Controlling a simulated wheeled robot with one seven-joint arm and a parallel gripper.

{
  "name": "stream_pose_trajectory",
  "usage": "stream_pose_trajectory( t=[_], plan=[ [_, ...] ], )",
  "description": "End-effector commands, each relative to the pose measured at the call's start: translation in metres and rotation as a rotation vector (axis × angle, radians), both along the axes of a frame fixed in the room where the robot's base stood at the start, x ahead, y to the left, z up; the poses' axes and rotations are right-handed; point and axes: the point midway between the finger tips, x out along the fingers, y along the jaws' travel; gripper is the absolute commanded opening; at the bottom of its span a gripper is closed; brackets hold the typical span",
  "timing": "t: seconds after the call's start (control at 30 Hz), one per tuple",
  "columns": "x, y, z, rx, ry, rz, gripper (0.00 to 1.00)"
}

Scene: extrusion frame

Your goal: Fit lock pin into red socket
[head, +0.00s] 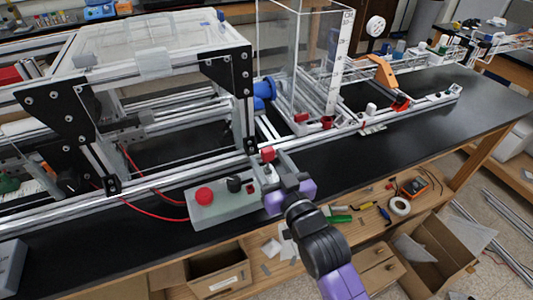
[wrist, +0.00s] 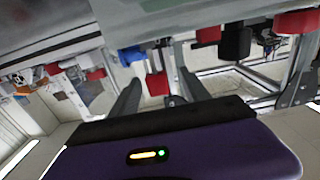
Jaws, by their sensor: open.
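My gripper (head: 271,167) is open at the front rail of the extrusion frame, just right of the control box. A small red block (head: 268,154) shows at its fingertips. In the wrist view, my two dark fingers (wrist: 160,80) are spread, and a red block (wrist: 157,84) with a pale part above it appears between them. I cannot tell whether the fingers touch it. I cannot tell which red part is the socket, and I cannot clearly make out a lock pin.
The control box (head: 222,211) carries a red button (head: 203,195) and a black knob (head: 234,184) close to my gripper's left. Other red blocks (head: 302,117) sit by the clear box (head: 300,55). The black bench top (head: 350,150) is mostly free to the right.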

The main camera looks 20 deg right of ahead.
Motion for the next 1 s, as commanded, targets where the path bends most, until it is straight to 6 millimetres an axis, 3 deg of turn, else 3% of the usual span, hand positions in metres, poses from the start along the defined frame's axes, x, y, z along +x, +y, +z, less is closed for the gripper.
stream_pose_trajectory(
  t=[0.33,0.67,0.93,1.0],
  plan=[
    [0.045,-0.004,0.003,0.0,-0.002,-0.001,0.55],
    [0.051,-0.003,0.001,0.0,-0.002,0.0,0.55],
    [0.051,-0.003,0.001,0.0,-0.001,0.0,0.02],
    [0.051,-0.003,0.001,0.0,-0.001,0.0,0.0]
  ],
)
